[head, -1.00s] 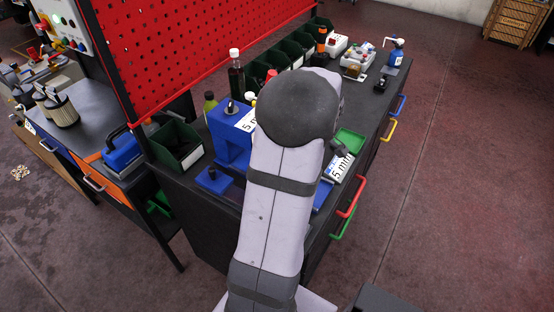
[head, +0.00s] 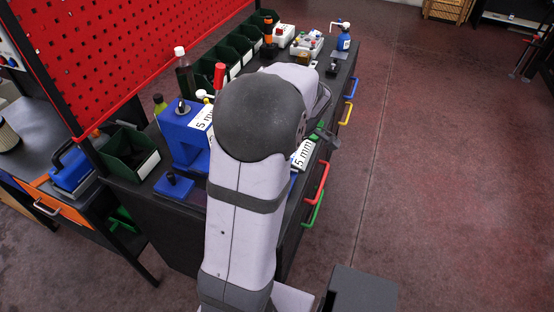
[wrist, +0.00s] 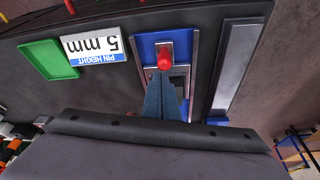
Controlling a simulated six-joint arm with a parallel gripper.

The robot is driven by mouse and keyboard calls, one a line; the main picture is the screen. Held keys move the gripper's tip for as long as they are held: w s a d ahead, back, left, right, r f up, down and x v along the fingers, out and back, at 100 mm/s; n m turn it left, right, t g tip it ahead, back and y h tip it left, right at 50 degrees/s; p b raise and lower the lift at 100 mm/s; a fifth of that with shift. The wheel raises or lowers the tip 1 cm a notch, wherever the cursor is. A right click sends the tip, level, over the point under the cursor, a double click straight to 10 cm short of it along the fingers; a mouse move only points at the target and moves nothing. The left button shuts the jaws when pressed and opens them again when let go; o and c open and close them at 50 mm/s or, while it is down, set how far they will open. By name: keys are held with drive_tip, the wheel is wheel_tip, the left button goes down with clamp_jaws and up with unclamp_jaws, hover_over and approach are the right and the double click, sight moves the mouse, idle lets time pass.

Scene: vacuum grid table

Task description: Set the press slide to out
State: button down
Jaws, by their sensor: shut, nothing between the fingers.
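In the wrist view a red knob (wrist: 164,60) stands on a small grey slide between two metal rails, over a blue plate (wrist: 146,42). I take this as the press slide; which end of its travel counts as out cannot be told. My gripper (wrist: 165,80) is shut and empty, its fingertips just below the knob in the picture. Whether they touch it is unclear. The blue press (head: 180,135) with a "5 mm" label stands on the bench in the head view, partly behind my arm. My arm hides the slide there.
A "pin height 5 mm" sign (wrist: 96,46) and a green tray (wrist: 46,60) lie left of the slide in the wrist view. A long grey bar (wrist: 236,62) lies to its right. Green bins (head: 131,155) and bottles line the bench's back edge in the head view.

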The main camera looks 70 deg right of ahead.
drive_tip(key=p+v, duration=0.5)
drive_tip(key=v, duration=0.4)
drive_tip(key=shift+r, duration=0.1)
